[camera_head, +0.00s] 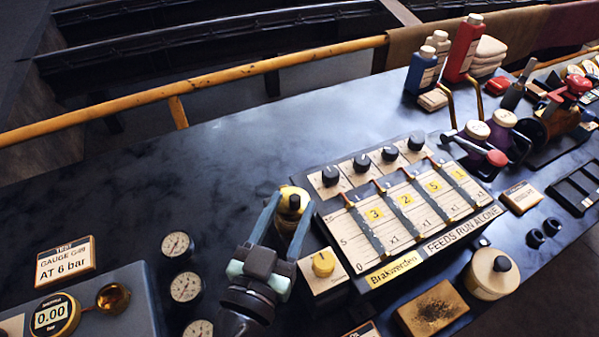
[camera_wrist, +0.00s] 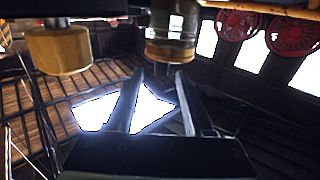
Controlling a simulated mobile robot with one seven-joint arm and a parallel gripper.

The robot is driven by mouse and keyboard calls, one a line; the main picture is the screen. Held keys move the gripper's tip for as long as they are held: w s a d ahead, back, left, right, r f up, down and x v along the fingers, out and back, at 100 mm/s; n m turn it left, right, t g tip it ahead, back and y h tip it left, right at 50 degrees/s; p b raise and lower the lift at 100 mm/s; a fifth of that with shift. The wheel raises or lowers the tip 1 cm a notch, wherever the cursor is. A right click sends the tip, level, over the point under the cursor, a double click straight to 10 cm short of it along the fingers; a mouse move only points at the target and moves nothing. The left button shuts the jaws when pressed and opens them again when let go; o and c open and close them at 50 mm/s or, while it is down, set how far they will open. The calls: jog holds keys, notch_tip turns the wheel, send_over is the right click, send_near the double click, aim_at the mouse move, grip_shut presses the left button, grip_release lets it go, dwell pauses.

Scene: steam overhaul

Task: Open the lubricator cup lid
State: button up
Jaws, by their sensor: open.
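A cream round cup (camera_head: 488,284) with a lid and black knob (camera_head: 501,264) stands at the lower right of the bench in the head view; its lid looks closed. I cannot tell for sure whether it is the lubricator cup. My gripper (camera_head: 289,212) is open, left of the lubricator panel (camera_head: 405,212). A yellow and black capped fitting (camera_head: 294,203) shows between or just behind its fingertips; contact is unclear. In the wrist view the two fingers (camera_wrist: 158,72) are apart with nothing seen between them. A brass-banded glass cylinder (camera_wrist: 172,38) shows above the fingertips.
A cream block with a yellow knob (camera_head: 323,263) is right of my gripper. Several gauges (camera_head: 186,286) lie to its left. Red and blue bottles (camera_head: 421,70) and a valve assembly (camera_head: 486,142) stand farther right. A yellow rail (camera_head: 220,82) runs behind. The bench's back left is clear.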

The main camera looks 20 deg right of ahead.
aim_at(296, 194)
jog(key=p+x, duration=0.1)
jog(key=x, duration=0.5)
grip_shut()
